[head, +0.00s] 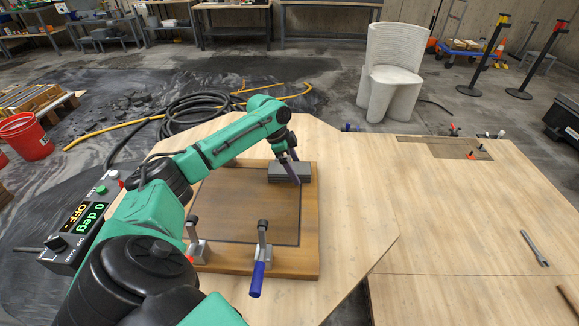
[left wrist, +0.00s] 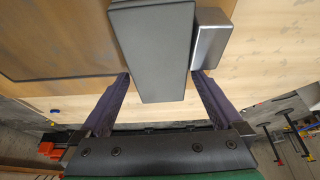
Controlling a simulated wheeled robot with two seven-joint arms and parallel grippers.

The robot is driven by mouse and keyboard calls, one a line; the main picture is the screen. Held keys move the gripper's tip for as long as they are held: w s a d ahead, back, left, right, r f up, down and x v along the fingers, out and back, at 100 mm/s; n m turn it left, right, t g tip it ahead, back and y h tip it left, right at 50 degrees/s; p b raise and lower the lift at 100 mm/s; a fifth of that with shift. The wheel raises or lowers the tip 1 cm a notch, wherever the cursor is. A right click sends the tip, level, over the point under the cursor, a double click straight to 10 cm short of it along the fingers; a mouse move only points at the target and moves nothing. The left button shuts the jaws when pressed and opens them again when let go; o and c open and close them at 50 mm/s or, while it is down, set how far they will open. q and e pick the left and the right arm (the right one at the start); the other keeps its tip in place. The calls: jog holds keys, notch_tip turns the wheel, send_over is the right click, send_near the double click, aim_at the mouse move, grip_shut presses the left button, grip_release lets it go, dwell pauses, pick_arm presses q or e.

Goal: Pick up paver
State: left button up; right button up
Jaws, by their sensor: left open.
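The paver (head: 292,172) is a grey rectangular block at the back right corner of a dark panel on a wooden board (head: 308,230). In the left wrist view the paver (left wrist: 152,45) is a dark slab lying between my fingers, with gaps visible on both sides. My left gripper (head: 291,160) is at the paver, pointing down; its purple fingers also show in the left wrist view (left wrist: 161,76), open, one on each side of the block. Whether either finger touches it cannot be told. My right gripper is not in view.
A smaller, lighter grey block (left wrist: 211,40) sits close beside the paver, near one finger. Toggle clamps, one with a blue handle (head: 257,279), stand at the board's front. A control box (head: 80,225) is at the left. The right tabletop (head: 470,220) is mostly clear, with a wrench (head: 535,248).

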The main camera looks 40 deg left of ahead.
pick_arm(q)
grip_shut()
dwell(0.3)
